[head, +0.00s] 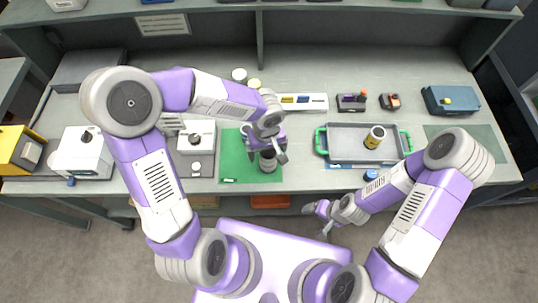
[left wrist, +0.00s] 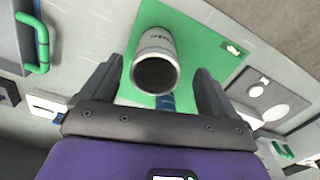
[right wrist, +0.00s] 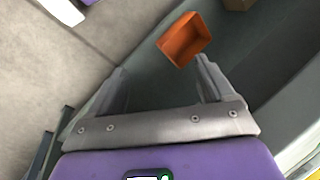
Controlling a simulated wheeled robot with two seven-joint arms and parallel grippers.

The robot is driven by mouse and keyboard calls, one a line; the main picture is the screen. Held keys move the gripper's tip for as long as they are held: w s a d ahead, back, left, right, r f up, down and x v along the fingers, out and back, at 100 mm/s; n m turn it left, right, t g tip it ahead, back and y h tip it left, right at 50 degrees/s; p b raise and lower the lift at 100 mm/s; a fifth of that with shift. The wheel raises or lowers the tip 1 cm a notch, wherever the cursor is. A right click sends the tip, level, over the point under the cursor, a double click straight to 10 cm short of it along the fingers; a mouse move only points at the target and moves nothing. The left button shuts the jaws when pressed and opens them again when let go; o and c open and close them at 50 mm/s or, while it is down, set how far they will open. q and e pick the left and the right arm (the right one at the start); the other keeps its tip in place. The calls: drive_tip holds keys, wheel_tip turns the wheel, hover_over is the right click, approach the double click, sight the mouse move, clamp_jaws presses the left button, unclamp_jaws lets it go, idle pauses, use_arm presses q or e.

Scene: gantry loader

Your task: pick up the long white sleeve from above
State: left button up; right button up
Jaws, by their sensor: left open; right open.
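The long white sleeve (head: 268,165) stands on the green mat (head: 232,160). In the left wrist view the sleeve (left wrist: 156,42) shows its dark round open end toward the camera, with small dark print on its side. My left gripper (head: 268,156) is open above the sleeve. In the left wrist view its two fingers lie on either side of the sleeve, with gaps visible; whether they reach down around it I cannot tell. My right gripper (head: 318,221) is open and empty, low in front of the bench edge.
A grey tray (head: 340,144) with green handles holds a yellow-labelled can (head: 375,137). A white device (head: 196,138) stands left of the mat. Small jars (head: 239,75) stand behind. In the right wrist view an orange bin (right wrist: 184,40) lies ahead of my right gripper.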

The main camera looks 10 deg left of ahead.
sight(268, 157)
use_arm(q)
drive_tip(key=f, duration=0.5)
drive_tip(key=shift+w+d+b, duration=0.1)
drive_tip(key=shift+w+b, duration=0.1)
drive_tip(key=shift+b, duration=0.15)
drive_tip(key=c, duration=1.6)
